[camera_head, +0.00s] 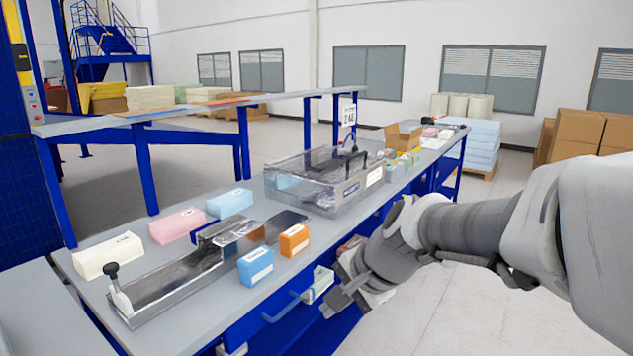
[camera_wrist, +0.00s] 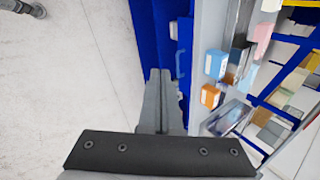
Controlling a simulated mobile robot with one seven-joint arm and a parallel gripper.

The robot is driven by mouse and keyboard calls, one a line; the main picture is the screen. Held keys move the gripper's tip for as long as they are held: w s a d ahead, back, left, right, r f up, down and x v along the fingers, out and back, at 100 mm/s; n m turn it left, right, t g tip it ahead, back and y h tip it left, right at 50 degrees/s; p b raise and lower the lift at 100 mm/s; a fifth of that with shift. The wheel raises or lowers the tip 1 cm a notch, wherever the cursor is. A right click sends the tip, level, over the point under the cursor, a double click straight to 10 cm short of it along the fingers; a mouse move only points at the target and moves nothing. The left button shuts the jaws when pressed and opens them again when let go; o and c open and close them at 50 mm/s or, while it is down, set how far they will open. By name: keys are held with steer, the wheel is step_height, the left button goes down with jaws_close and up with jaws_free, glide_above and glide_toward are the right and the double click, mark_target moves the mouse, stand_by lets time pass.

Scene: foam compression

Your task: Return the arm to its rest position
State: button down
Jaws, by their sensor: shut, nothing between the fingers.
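My arm reaches in from the right in the head view, and my gripper (camera_head: 345,297) hangs in front of the workbench, beside its front edge and pointing down to the left. In the wrist view my gripper (camera_wrist: 160,75) has its two fingers together with nothing between them. The workbench (camera_head: 215,312) runs from the front left to the back right. Its blue front and grey edge (camera_wrist: 197,70) also show in the wrist view, to the right of the fingers.
On the bench are an orange block (camera_head: 294,240), a blue block (camera_head: 256,266), a pink block (camera_head: 177,225), a cream block (camera_head: 108,255), a long metal fixture (camera_head: 165,285) and a clear-lidded metal box (camera_head: 330,205). A blue handle (camera_head: 283,308) juts from the front. Floor (camera_head: 460,310) at right is clear.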

steer(key=s+d+r+n+h+p, duration=0.1)
steer(key=s+d+r+n+h, duration=0.1)
steer(key=s, duration=0.6)
steer(key=s+d+r+n+t+h+p, duration=0.1)
steer(key=s+d+r+n+h+p, duration=0.1)
steer(key=s+d+r+n, duration=0.2)
steer(key=s+d+n, duration=0.3)
steer(key=s+d, duration=0.1)
steer(key=d, duration=0.1)
steer(key=shift+d+n+h, duration=0.25)
steer(key=shift+n+h, duration=0.05)
